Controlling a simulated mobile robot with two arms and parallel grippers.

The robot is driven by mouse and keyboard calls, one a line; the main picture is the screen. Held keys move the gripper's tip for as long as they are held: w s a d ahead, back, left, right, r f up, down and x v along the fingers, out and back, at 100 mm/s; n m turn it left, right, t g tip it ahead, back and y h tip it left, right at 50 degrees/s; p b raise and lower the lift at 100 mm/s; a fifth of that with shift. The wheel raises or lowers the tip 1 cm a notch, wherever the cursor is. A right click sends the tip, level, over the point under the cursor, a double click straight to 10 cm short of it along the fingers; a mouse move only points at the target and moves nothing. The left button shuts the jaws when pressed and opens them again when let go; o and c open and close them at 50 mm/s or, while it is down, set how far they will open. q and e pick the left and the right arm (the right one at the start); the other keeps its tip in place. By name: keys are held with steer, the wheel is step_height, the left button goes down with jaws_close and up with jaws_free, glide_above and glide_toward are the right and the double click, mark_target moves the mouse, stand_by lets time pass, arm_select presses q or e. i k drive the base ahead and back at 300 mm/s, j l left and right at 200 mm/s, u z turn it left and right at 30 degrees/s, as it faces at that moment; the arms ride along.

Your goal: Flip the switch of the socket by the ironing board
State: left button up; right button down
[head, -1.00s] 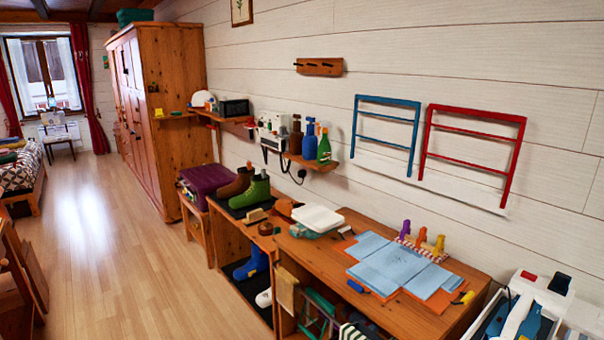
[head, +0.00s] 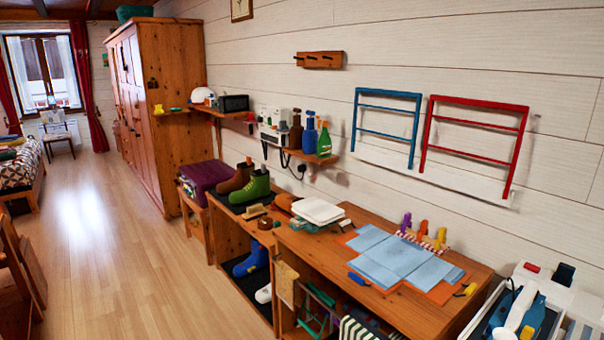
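A small dark plug or fitting (head: 301,168) with a black cable shows on the white plank wall below a small shelf. It is too small to tell whether it sits in a socket with a switch. I cannot make out an ironing board in this view. Neither of my grippers is in view.
A wooden workbench (head: 440,316) with blue and orange sheets runs along the wall. A shelf (head: 318,157) with bottles, a blue rack (head: 386,107) and a red rack (head: 520,150) are above. A wardrobe (head: 180,90) stands further back. Bare floor (head: 110,250) lies left.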

mark_target(535, 269)
steer(key=i+l, duration=0.1)
steer(key=l, duration=0.75)
steer(key=i+l, duration=0.15)
steer(key=l, duration=0.65)
steer(key=i+z, duration=0.05)
